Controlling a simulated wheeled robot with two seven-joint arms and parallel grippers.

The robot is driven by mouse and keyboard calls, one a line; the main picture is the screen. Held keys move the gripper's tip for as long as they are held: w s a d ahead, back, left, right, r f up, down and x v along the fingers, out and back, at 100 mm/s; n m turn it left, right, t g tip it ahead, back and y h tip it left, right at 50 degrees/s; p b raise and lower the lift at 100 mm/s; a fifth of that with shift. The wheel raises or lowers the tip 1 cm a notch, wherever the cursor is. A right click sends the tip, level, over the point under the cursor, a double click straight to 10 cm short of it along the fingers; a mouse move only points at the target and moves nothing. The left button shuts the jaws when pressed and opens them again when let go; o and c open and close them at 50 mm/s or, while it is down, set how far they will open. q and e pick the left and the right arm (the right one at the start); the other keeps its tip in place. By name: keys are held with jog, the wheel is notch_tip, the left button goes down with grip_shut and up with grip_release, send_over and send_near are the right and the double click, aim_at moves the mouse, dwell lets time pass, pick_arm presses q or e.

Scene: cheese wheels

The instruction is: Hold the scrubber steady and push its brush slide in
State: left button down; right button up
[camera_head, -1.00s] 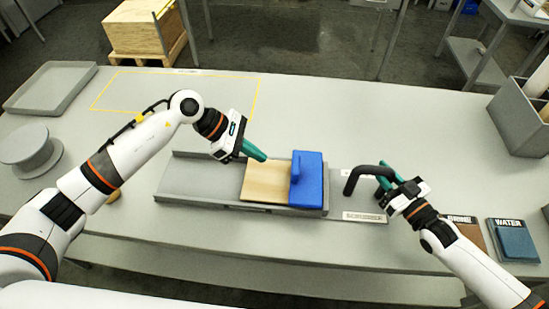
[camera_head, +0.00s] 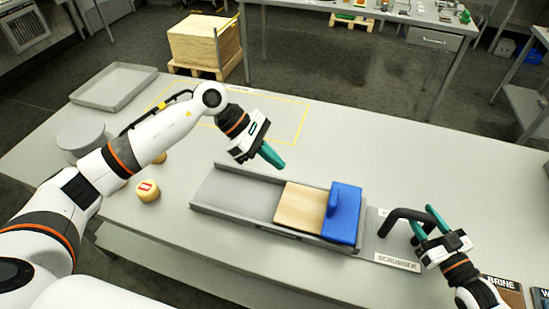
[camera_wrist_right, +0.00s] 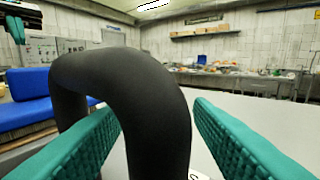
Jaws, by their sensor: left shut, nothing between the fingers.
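The scrubber is a long grey trough (camera_head: 236,193) on the table, holding a pale wooden slab (camera_head: 302,207) and an upright blue block (camera_head: 343,214) at its right end. A black bent handle (camera_head: 402,214) rises beside that end, by the SCRUBBER label. My left gripper (camera_head: 273,156) is shut and empty, above and behind the trough near the slab's far left corner. My right gripper (camera_head: 428,224) is open at the handle. In the right wrist view the handle (camera_wrist_right: 130,85) stands between the green fingers, with a gap to the right finger.
Small round cheeses (camera_head: 148,190) sit left of the trough, near a grey round stand (camera_head: 82,136). A grey tray (camera_head: 113,87) lies at the back left. A yellow outline (camera_head: 303,125) marks clear table behind the trough. The BRINE pad (camera_head: 507,290) is at front right.

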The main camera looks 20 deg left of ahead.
jog(key=o, duration=0.6)
jog(key=shift+c, duration=0.2)
jog(key=shift+p+v, duration=2.15)
jog(key=shift+v, duration=3.35)
jog(key=shift+d, duration=0.1)
jog(key=shift+s+d+f, duration=0.15)
jog(key=shift+s+d, duration=0.1)
jog(key=shift+s, duration=0.2)
jog(key=b+v, duration=0.1)
jog(key=v, duration=1)
jog(key=shift+b, duration=0.4)
